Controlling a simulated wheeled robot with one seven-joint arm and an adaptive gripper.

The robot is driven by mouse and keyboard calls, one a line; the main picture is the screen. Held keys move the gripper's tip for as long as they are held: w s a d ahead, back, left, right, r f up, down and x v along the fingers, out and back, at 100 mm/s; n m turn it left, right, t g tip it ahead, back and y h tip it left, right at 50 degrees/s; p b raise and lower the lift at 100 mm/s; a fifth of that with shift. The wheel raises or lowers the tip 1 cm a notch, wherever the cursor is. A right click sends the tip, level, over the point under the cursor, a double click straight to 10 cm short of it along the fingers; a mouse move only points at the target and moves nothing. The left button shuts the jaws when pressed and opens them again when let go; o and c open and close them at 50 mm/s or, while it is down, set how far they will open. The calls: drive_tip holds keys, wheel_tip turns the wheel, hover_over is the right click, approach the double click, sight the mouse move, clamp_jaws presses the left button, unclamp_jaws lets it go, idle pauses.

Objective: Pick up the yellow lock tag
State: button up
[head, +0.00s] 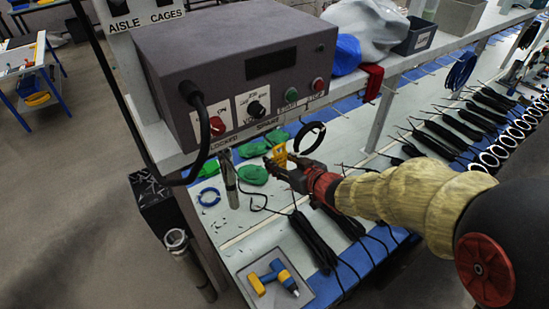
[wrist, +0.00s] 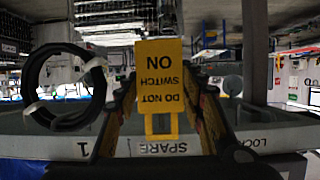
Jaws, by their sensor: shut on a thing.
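The yellow lock tag (wrist: 160,75) reads "DO NOT SWITCH ON" and shows upside down in the wrist view. Its yellow loop (wrist: 161,124) lies between my gripper's fingers, beside the shelf edge marked "SPARE". In the head view the tag (head: 280,155) shows small, just beyond my fingertips under the shelf front. My gripper (head: 270,166) is shut on the tag; its two fingers also flank it in the wrist view (wrist: 165,105). Whether the tag's loop still sits on a peg is hidden.
A grey control box (head: 235,75) stands on the shelf above. A black coiled ring (head: 310,137) hangs right beside the tag. Green pieces (head: 252,174), black tubes (head: 313,240) and a tray (head: 240,275) with a yellow-blue tool lie on the bench below.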

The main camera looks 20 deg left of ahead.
drive_tip(key=s+d, duration=1)
drive_tip(key=d, duration=0.1)
drive_tip(key=shift+d, duration=0.4)
idle(0.3)
